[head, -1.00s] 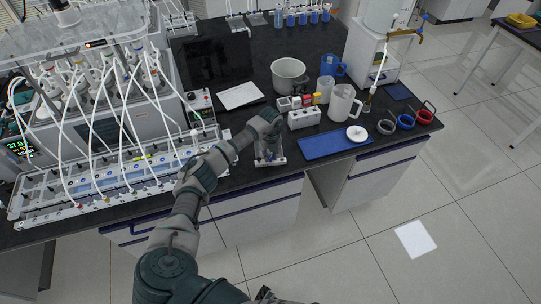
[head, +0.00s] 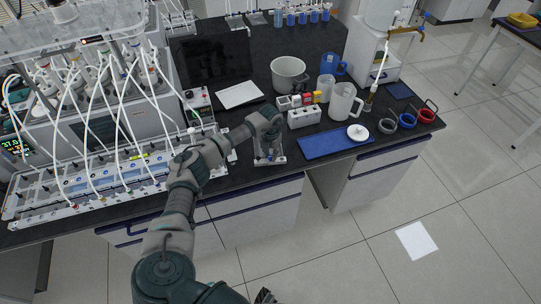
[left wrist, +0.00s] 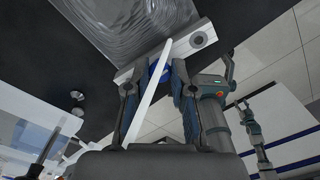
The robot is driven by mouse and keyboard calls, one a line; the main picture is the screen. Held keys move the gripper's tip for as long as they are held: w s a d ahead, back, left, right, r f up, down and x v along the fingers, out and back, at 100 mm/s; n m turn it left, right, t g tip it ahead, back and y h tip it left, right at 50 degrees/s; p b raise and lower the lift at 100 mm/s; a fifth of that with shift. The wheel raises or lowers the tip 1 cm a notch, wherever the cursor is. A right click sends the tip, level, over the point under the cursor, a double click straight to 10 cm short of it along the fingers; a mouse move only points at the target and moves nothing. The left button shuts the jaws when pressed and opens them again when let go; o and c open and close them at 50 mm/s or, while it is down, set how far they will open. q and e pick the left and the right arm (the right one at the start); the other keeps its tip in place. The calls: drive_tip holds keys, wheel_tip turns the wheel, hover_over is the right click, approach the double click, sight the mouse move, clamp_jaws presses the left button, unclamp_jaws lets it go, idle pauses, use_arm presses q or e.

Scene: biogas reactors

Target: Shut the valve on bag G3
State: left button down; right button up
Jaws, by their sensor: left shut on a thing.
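My left gripper (head: 268,142) is at the front edge of the bench, over a small clear and silvery bag (head: 263,157) with a pale bar along its front. In the left wrist view the silvery bag (left wrist: 125,28) fills the top, with a white bar (left wrist: 190,46) and a round dark fitting. A white tube crosses in front. No G3 label is readable, and the valve's setting cannot be told. My right gripper (left wrist: 241,104) seems small and distant; its jaws are unclear.
A rack (head: 85,180) with many white tubes stands on the left. A blue tray (head: 328,145), a white block (head: 304,117), jugs (head: 342,102) and a pot (head: 289,75) are right of the bag. A flat white pad (head: 240,95) lies behind.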

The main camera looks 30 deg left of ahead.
sight(270, 156)
use_arm(q)
drive_tip(key=shift+m, duration=1)
use_arm(e)
drive_tip(key=shift+w+a+f, duration=0.1)
drive_tip(key=shift+w, duration=0.65)
drive_tip(key=shift+s, duration=0.15)
use_arm(q)
drive_tip(key=c, duration=1.3)
unclamp_jaws()
drive_tip(key=shift+o, duration=0.2)
drive_tip(key=shift+r, duration=0.3)
wheel_tip(270, 156, up, 11)
drive_tip(key=shift+r, duration=0.15)
use_arm(e)
drive_tip(key=shift+s, duration=0.1)
use_arm(q)
drive_tip(key=shift+a, duration=0.1)
use_arm(e)
drive_tip(key=shift+a, duration=0.1)
